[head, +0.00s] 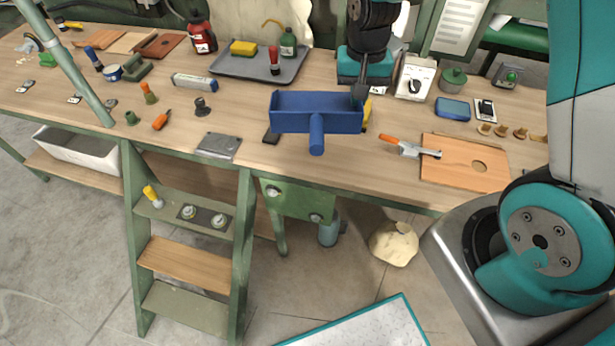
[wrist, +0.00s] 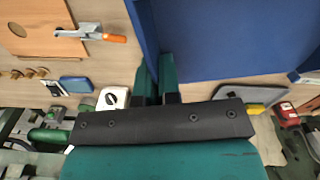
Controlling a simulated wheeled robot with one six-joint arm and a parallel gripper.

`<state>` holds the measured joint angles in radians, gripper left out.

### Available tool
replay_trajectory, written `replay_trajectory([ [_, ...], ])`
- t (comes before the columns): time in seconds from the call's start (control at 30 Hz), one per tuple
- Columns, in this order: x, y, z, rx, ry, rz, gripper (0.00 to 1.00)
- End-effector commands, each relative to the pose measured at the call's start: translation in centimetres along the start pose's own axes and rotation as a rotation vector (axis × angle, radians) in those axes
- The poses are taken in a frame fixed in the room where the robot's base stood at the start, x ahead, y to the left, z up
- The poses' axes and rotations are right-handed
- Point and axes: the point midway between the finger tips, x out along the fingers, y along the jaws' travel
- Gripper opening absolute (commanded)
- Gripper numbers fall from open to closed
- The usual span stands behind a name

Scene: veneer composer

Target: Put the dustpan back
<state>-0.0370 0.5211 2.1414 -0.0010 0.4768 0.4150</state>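The blue dustpan (head: 300,122) is over the middle of the workbench in the head view, its round handle (head: 317,135) pointing toward the front edge. My gripper (head: 360,92) is at the dustpan's right end, pointing down. In the wrist view, my two green fingers (wrist: 157,82) close on the dustpan's thin side wall, and its blue face (wrist: 230,40) fills the upper right. I cannot tell whether the dustpan's underside touches the bench.
Right of the dustpan are an orange-handled tool (head: 405,147) and a wooden board (head: 460,165). A grey tray (head: 235,68) with a yellow sponge and bottle is behind left. A metal plate (head: 218,146) lies at the front edge. A green step ladder (head: 190,255) stands in front.

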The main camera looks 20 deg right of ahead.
Motion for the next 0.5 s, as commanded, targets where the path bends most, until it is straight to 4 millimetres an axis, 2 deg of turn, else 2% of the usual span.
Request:
replay_trajectory([
  [0.03,1.0,-0.4,-0.1,0.044,0.010,-0.005,0.00],
  [0.33,-1.6,-0.8,0.8,0.237,0.003,-0.001,0.00],
  [0.43,-0.9,-0.8,1.0,0.253,-0.001,0.002,0.00],
  [0.5,0.5,-0.8,1.1,0.254,-0.004,0.004,0.00],
])
